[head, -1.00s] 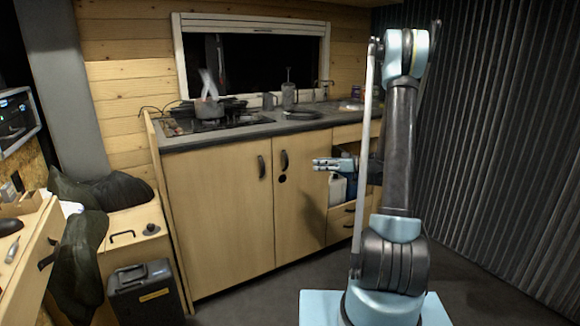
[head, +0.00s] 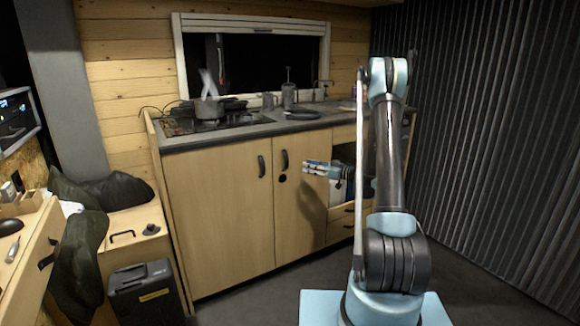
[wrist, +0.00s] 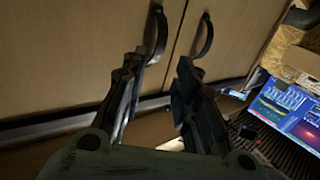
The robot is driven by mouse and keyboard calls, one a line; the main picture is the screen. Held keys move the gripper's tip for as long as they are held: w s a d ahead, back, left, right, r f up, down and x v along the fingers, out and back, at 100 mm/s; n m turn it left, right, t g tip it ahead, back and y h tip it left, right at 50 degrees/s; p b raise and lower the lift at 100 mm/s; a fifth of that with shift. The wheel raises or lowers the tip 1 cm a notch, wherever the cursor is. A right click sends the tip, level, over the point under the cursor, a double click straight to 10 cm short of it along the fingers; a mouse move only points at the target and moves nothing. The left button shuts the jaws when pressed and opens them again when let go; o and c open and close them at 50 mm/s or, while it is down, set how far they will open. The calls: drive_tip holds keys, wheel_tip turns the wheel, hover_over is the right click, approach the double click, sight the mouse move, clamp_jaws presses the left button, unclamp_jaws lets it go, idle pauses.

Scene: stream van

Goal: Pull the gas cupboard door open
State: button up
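Two pale wooden cupboard doors stand side by side under the counter, both shut: a left door (head: 215,220) and a right door (head: 296,215). Each has a dark curved handle, the left handle (head: 262,166) and the right handle (head: 284,160); a round black spot sits below the right one. No label shows which is the gas cupboard. My gripper (head: 308,168) is to the right of the right handle, fingers pointing left. In the wrist view my gripper (wrist: 160,70) is open and empty. Both handles (wrist: 157,36) (wrist: 205,36) lie beyond its fingertips, apart from them.
A counter (head: 235,134) with hob, pan and sink runs above the doors. An open shelf and drawers (head: 340,222) are to their right. A black box (head: 147,292) and wooden chest (head: 130,220) stand left. The floor before the doors is clear.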

sight(290, 163)
drive_tip(key=x, duration=1)
drive_tip(key=shift+w+a, duration=0.15)
drive_tip(key=shift+a, duration=0.15)
drive_tip(key=shift+c, duration=0.6)
clamp_jaws()
